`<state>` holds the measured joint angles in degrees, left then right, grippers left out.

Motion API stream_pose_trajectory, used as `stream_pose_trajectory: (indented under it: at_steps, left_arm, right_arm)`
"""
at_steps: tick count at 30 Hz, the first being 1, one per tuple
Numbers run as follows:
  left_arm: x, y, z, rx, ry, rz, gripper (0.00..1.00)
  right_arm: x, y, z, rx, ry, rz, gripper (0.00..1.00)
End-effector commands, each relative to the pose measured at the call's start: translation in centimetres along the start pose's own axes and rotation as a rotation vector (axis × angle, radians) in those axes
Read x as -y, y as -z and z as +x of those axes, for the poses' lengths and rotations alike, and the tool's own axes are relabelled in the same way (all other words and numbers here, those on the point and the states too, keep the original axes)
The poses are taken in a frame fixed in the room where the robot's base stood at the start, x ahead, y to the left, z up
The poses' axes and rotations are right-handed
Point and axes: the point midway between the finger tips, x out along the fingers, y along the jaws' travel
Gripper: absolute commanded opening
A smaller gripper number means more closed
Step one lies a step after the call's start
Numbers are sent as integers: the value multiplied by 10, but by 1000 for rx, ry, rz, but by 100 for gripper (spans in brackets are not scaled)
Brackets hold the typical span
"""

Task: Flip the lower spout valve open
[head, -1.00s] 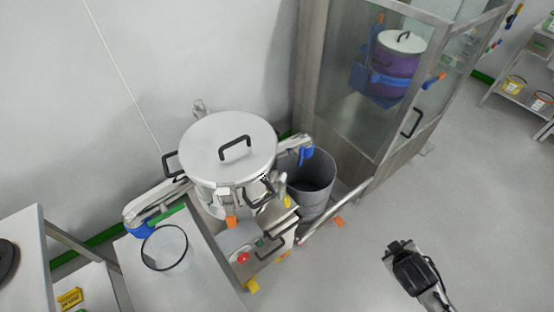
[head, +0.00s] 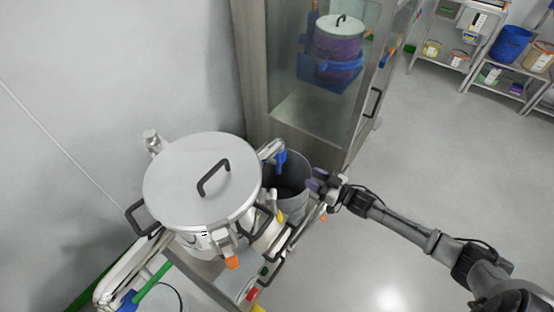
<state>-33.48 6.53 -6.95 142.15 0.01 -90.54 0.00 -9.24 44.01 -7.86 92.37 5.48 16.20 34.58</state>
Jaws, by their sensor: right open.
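A steel vessel with a round lid (head: 202,180) stands at lower left, with a spout on each side. The right spout carries a blue valve handle (head: 281,160) that hangs over a grey bin (head: 297,208). The left spout carries another blue part (head: 127,300) near the bottom edge, beside a green bar (head: 153,281). I cannot tell for sure which spout is the lower one. My right gripper (head: 316,181) is open and empty at the bin's right rim, to the right of the blue handle and apart from it. My left gripper is not in view.
A glass-fronted cabinet (head: 285,105) stands behind the bin and holds a purple drum with a white lid (head: 338,38). Black handles stick out from the vessel. A red button (head: 253,294) shows below it. Shelves (head: 490,45) stand far right; the floor between is clear.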

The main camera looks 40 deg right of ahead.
Motion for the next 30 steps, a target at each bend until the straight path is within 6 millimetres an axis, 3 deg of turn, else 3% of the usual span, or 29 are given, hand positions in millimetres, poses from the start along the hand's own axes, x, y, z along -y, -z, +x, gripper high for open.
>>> stream_pose_trajectory:
  at_steps: [7,21,30]
  left_arm:
    - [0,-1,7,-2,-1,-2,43]
    - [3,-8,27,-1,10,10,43]
    - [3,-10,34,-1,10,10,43]
  right_arm:
    - [0,-1,22,-2,-1,24,43]
    - [0,-2,101,0,-3,23,43]
    - [0,-1,130,2,-2,22,43]
